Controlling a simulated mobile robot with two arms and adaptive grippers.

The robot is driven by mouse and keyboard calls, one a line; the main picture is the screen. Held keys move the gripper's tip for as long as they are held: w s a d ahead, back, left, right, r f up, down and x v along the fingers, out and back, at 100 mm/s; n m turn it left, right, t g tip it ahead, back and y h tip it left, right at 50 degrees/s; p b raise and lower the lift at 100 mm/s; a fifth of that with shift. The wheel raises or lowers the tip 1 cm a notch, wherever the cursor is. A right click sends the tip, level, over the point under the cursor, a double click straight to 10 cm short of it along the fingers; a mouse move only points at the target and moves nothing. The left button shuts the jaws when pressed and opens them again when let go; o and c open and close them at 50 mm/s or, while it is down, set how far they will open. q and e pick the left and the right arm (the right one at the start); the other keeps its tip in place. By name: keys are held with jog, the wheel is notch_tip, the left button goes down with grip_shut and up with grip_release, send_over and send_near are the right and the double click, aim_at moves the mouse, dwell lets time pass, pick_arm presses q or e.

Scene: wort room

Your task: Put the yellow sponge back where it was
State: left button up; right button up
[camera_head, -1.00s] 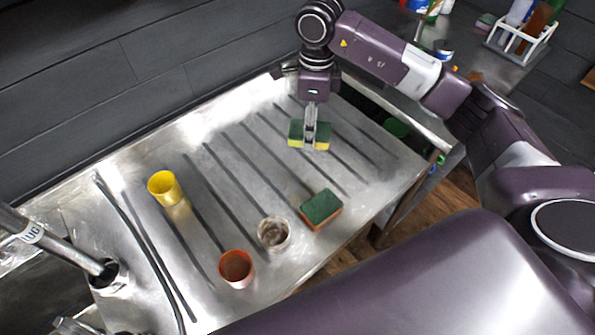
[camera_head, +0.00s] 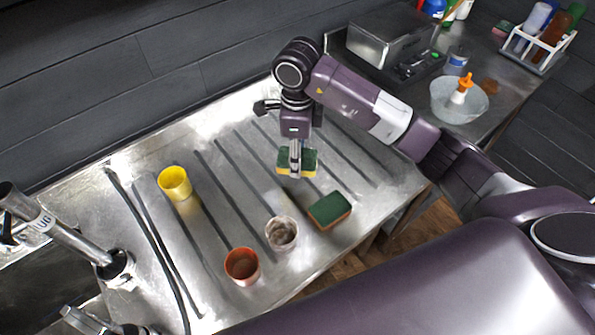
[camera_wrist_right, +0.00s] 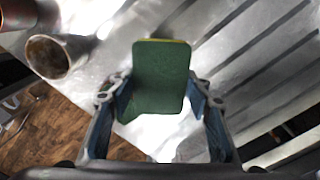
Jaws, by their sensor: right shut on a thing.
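The yellow sponge (camera_head: 311,163) has a green scouring side and is held in my right gripper (camera_head: 296,168) over the ribbed metal drainboard (camera_head: 240,190). In the right wrist view its green face (camera_wrist_right: 160,70) stands upright between the two fingers of the right gripper (camera_wrist_right: 160,95), with a thin yellow edge at the top. I cannot tell whether its lower edge touches the board. A second sponge (camera_head: 329,210), green on top with an orange-brown body, lies flat near the board's front edge. My left gripper is out of view.
A yellow cup (camera_head: 175,184), an orange-brown cup (camera_head: 242,266) and a whitish, stained cup (camera_head: 281,233) stand on the drainboard. A faucet (camera_head: 75,240) is at left. A bowl with an orange-topped bottle (camera_head: 459,100) and a white rack (camera_head: 538,48) stand at upper right.

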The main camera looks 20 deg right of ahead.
aim_at(298, 182)
notch_tip(298, 182, down, 8)
jog(key=shift+r+p, duration=0.2)
jog(key=shift+p, duration=0.5)
jog(key=shift+f, duration=0.1)
jog(key=o, duration=1)
